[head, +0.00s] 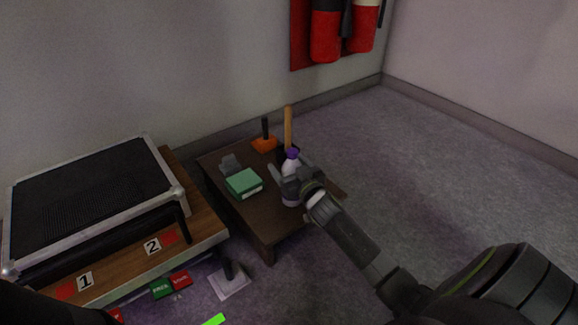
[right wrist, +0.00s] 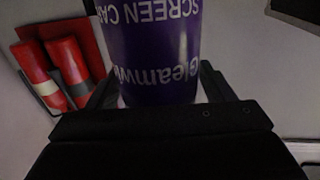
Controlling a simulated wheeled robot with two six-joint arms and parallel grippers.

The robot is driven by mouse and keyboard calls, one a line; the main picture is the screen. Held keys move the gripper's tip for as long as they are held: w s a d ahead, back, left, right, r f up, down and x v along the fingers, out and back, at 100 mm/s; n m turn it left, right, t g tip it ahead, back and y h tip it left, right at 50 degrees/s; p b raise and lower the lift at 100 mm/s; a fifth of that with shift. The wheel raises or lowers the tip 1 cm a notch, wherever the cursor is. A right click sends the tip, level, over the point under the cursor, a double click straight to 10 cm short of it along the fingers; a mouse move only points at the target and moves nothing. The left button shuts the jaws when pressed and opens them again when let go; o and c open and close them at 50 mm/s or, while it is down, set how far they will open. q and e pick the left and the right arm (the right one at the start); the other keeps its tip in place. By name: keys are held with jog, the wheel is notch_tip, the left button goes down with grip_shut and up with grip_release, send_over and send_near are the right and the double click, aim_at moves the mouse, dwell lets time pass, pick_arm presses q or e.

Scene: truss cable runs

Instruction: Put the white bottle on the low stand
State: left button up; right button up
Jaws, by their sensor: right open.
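The white bottle (head: 289,198), with a purple cap and a purple label band, stands upright on the low dark-brown stand (head: 258,222), near its right side. My right gripper (head: 290,169) is open, with its fingers on either side of the bottle. In the right wrist view the bottle's purple label (right wrist: 150,50) fills the space between the two fingers (right wrist: 155,92), its lettering upside down. I cannot tell whether the fingers touch it. My left gripper is not in view.
A green box (head: 244,183), a grey item (head: 230,164), an orange item with a dark handle (head: 264,143) and a wooden handle (head: 288,125) share the stand. A wooden bench (head: 205,222) with a black case (head: 90,195) is at left. Floor at right is clear.

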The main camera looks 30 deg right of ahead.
jog(key=shift+r, duration=0.25)
jog(key=s+p, duration=0.1)
jog(key=s, duration=1.1)
jog(key=shift+a, duration=0.45)
